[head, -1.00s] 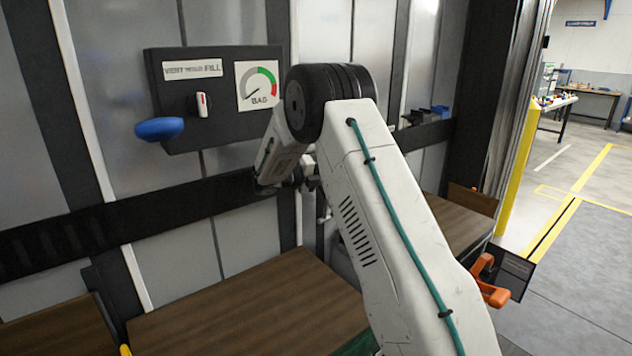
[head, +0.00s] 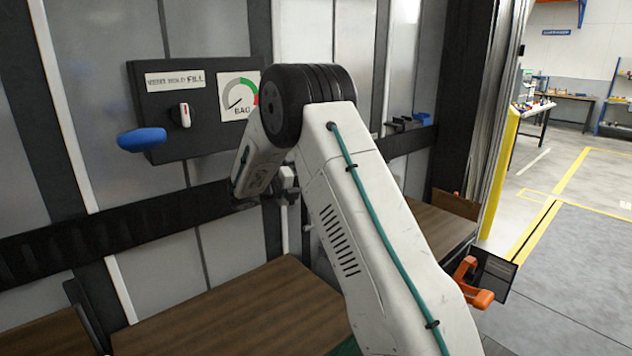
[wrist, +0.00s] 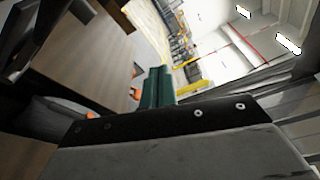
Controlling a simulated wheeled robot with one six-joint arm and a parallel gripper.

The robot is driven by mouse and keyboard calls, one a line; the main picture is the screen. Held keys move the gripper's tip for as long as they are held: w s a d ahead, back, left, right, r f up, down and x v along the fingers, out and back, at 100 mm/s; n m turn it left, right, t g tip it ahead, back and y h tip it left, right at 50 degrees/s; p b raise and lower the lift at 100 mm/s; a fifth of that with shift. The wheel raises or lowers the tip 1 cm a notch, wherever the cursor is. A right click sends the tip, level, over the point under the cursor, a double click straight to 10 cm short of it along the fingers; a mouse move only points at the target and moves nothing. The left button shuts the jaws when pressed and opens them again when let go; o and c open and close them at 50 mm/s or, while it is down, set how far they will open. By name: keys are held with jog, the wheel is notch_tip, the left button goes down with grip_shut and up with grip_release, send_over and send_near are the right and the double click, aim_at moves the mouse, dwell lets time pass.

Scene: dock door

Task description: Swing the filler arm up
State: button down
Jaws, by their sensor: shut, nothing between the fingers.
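A dark wall panel (head: 205,135) stands at the left in the head view. It carries a white selector knob (head: 181,115), a label ending in FILL and a BAG gauge (head: 238,95) with its needle at the lower left. A blue rounded handle (head: 142,139) sticks out at the panel's lower left. I cannot tell for sure which part is the filler arm. My gripper (head: 286,182) is mostly hidden behind my arm, low right of the panel and apart from the blue handle. It is shut and empty.
Brown wooden surfaces (head: 235,315) lie below the wall. A black rail (head: 110,225) crosses the wall. An orange clamp-like part (head: 472,285) is at the right. A grey piece with a bolted black strip (wrist: 160,118) fills the lower wrist view. Open floor (head: 590,240) lies right.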

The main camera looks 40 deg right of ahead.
jog(key=w+a, duration=0.1)
jog(key=a, duration=0.7)
jog(key=shift+w+f, duration=0.2)
jog(key=shift+w, duration=0.15)
jog(key=shift+a, duration=0.1)
jog(key=s+a+f+m+g+y, duration=0.1)
jog(key=s+a+f+m+y, duration=0.15)
jog(key=s+m, duration=0.35)
jog(key=s+a+f+m+g+y, duration=0.1)
jog(key=s+m+y, duration=0.2)
jog(key=s+m, duration=0.25)
jog(key=s+a+r+m+t+y, duration=0.2)
jog(key=s+m, duration=0.4)
jog(key=s, duration=0.4)
jog(key=s+a+r+m+t+y, duration=0.2)
jog(key=s+a+r+m+y, duration=0.2)
jog(key=s, duration=0.7)
jog(key=s+a+r+m+t+y, duration=0.2)
jog(key=s+a+m+y, duration=0.3)
jog(key=s+a+m, duration=0.3)
jog(key=shift+s+a+r+m, duration=0.3)
jog(key=shift+s+r, duration=0.2)
jog(key=shift+s, duration=0.85)
